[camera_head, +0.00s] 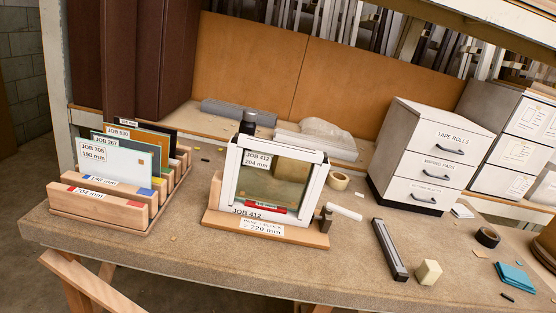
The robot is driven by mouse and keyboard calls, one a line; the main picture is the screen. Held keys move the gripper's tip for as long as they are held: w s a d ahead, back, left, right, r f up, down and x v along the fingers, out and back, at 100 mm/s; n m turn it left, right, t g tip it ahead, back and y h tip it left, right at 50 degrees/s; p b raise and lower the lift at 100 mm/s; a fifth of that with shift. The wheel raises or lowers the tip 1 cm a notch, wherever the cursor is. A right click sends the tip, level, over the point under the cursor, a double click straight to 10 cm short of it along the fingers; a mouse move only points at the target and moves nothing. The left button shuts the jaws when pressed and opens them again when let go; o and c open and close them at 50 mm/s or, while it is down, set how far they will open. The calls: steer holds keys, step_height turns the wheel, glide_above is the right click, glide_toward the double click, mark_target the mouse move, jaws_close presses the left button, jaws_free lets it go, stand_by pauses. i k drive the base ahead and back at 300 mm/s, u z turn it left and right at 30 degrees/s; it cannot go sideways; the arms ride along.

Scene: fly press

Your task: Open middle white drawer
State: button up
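A white three-drawer cabinet (382,150) stands on the workbench at the right. Its middle drawer (415,165) is closed, with a dark bar handle (432,177) and a label that seems to read "WIPING PADS". The top drawer (425,133) is labelled "TAPE ROLLS" and is closed. The bottom drawer (402,188) is also closed, and its label is too small to read surely. My gripper is not in view.
A framed pane marked JOB 412 (234,180) stands mid-bench, left of the cabinet. A wooden rack of job panels (100,208) is at the left. A dark bar (389,248), pale block (428,272), black tape roll (487,236) and teal cloth (515,276) lie in front of the cabinet.

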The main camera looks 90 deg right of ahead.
mark_target(414, 165)
steer(key=z, duration=0.2)
steer(key=i, duration=0.1)
steer(key=z, duration=3.05)
steer(key=k, duration=0.95)
steer(key=z, duration=0.2)
steer(key=i, duration=0.95)
steer(key=u, duration=0.1)
